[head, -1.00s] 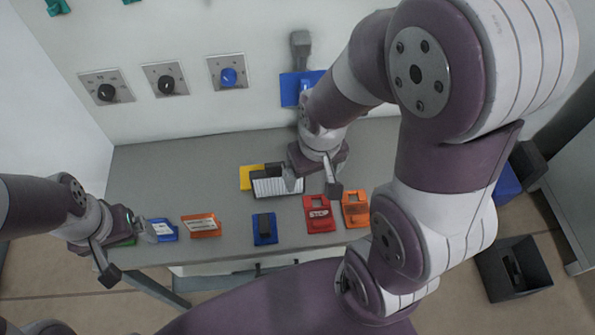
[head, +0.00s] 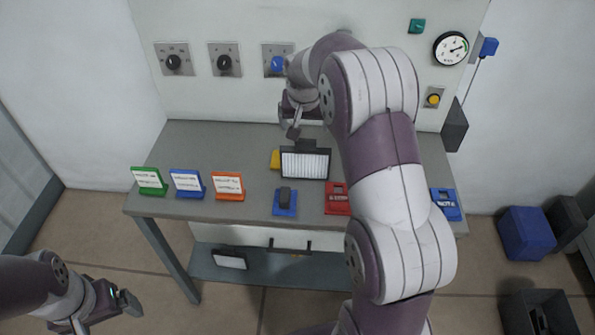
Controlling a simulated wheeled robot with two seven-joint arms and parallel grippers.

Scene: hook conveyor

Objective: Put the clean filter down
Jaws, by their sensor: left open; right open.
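A filter (head: 305,163) with white pleats and a dark frame rests on the grey table (head: 250,142), near its middle. A dark block shows at its top edge. My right gripper (head: 293,132) is open just behind and above the filter's upper left, apart from it as far as I can tell; the forearm partly hides it. A second filter (head: 229,260) with a pale face lies on the lower shelf. My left gripper (head: 130,303) is open and empty at the lower left, away from the table. I cannot tell from looks which filter is clean.
A yellow piece (head: 275,159) sits left of the filter. Green (head: 148,181), blue (head: 187,183) and orange (head: 228,186) signs, a blue holder (head: 285,202) and a red tag (head: 337,198) line the front edge. My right arm hides part of the table's right side.

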